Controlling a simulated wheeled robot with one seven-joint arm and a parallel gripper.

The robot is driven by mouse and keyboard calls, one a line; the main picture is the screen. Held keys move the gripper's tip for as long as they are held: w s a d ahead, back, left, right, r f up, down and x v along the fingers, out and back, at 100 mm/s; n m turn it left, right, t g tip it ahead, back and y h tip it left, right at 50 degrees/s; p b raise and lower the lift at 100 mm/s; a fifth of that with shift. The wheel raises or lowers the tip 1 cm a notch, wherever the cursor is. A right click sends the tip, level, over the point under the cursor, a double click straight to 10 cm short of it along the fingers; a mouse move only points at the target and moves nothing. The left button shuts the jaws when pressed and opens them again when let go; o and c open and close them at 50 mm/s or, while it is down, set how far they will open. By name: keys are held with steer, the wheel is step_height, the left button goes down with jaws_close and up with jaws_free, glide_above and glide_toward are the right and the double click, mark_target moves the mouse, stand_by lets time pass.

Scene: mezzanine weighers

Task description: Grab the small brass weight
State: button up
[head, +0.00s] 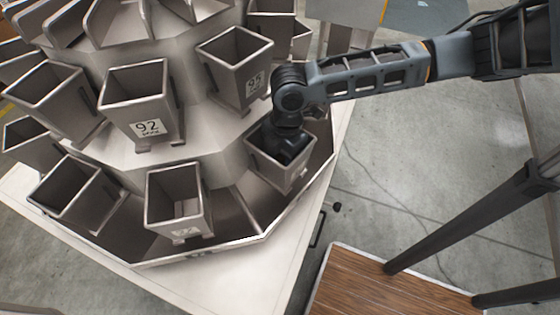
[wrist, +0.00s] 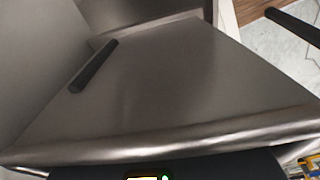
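No small brass weight shows in either view. My gripper (head: 291,150) reaches down into the open top of a square metal bucket (head: 283,176) on the right side of the weigher. The bucket's walls hide its fingertips, so I cannot tell whether it is open, shut or holding something. In the wrist view, grey sheet metal (wrist: 190,75) with a rounded rim fills most of the picture, and a short dark bar (wrist: 93,66) lies on it. Only a dark edge of my gripper's body shows at the bottom, with a small lit display.
More open buckets ring the weigher, one labelled 92 (head: 141,112) and one labelled 95 (head: 237,66). An empty-looking bucket (head: 178,200) stands at the front. A wooden-topped surface (head: 375,285) is at lower right. Dark posts (head: 460,220) rise beside it. Concrete floor is open at right.

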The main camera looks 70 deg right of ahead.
jaws_close()
stand_by(0.3)
steer(key=shift+r, duration=0.2)
